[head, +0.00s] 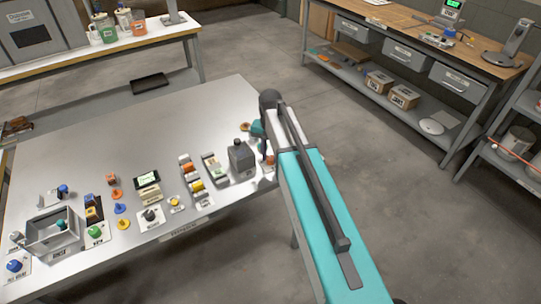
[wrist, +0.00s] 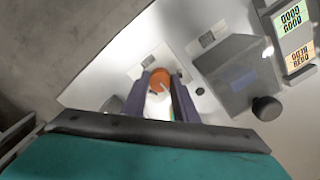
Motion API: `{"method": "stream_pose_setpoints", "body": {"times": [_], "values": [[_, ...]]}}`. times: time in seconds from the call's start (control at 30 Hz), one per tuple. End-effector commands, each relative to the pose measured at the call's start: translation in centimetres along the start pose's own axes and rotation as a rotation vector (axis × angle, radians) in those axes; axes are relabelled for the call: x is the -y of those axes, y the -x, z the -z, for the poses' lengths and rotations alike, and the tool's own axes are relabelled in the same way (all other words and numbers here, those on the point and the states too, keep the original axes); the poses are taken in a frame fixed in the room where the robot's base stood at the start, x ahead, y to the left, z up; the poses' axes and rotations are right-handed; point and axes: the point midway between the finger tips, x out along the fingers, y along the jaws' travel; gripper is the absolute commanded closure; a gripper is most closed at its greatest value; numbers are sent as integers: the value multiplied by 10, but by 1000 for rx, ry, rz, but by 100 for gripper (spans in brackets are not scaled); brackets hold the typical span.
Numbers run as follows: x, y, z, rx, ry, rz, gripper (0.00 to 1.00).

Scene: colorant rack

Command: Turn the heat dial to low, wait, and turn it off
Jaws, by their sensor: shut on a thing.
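In the wrist view, the two dark fingers of my gripper (wrist: 158,92) are closed around a round orange-brown knob (wrist: 159,78) with a pale line on its top. White shows just below the knob between the fingers. I cannot read a label on it, so I cannot tell for certain that it is the heat dial. In the head view my arm hides most of the gripper and the knob at the right end of the metal table (head: 150,115).
A grey box (head: 241,160) stands just left of my gripper in the head view; it also shows in the wrist view (wrist: 232,70), with a black knob (wrist: 267,108) nearby. Several knobs, switches and displays line the table's front.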

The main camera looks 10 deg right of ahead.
Motion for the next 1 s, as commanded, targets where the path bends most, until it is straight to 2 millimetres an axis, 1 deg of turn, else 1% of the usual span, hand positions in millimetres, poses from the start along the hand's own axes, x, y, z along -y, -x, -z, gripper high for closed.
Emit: {"method": "stream_pose_setpoints", "body": {"times": [0.17,0.37,1.0], "values": [[0,0,0,0,73,0,96],[0,0,0,0,208,1,96],[-1,0,1,-1,769,1,96]]}}
